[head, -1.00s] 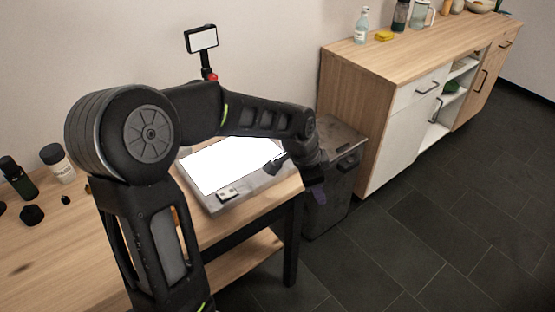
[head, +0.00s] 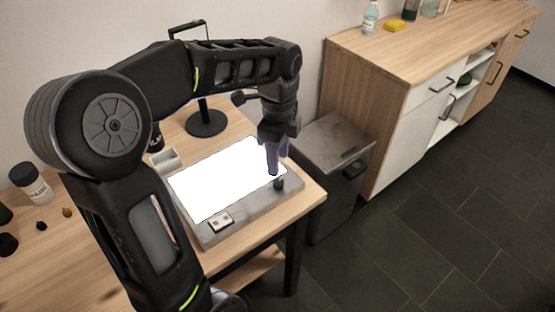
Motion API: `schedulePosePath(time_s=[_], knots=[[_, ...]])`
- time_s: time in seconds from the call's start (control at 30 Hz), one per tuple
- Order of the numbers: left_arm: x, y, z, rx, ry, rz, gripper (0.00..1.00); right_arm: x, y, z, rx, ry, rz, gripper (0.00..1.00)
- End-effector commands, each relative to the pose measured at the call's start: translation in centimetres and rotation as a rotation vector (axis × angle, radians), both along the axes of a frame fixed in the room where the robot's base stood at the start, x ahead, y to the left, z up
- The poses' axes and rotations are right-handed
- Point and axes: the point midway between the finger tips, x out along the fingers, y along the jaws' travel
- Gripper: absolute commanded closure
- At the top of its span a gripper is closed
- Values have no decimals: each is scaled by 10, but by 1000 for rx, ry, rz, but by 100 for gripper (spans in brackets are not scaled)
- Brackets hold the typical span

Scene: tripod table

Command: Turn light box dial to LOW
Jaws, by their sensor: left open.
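The light box (head: 250,212) lies on the wooden table, a flat grey case with a bright white lit panel (head: 215,183). A small dark upright knob, which looks like the dial (head: 279,185), stands on its right edge. A small pale plate with dark marks (head: 221,222) sits on the front edge. My left gripper (head: 275,166) points down over the right end of the box, just above and behind the dial. It is open, and its fingers overlap the lit panel in the picture. I cannot tell whether it touches the dial, and the dial's setting is too small to read. My right gripper is not in view.
A black stand with a round base (head: 206,123) is behind the box, and a small pale tray (head: 165,160) is at its back left. Jars (head: 32,184) stand at the far left. A grey bin (head: 325,150) and a wooden cabinet (head: 400,55) are to the right.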

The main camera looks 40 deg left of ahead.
Motion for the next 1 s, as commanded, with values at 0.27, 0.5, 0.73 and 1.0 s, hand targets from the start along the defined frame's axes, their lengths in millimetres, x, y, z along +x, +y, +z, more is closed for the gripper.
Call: schedulePosePath(time_s=[0.27, 0.5, 0.73, 1.0], knots=[[0, 0, 0, -1, 0, 0, 53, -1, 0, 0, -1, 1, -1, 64], [0, 0, -8, 0, 1, 1, 53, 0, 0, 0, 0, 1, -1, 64], [-1, -1, -39, -2, 3, 1, 53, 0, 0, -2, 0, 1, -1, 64], [0, 0, -74, 0, 1, 2, 53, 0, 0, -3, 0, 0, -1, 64]])
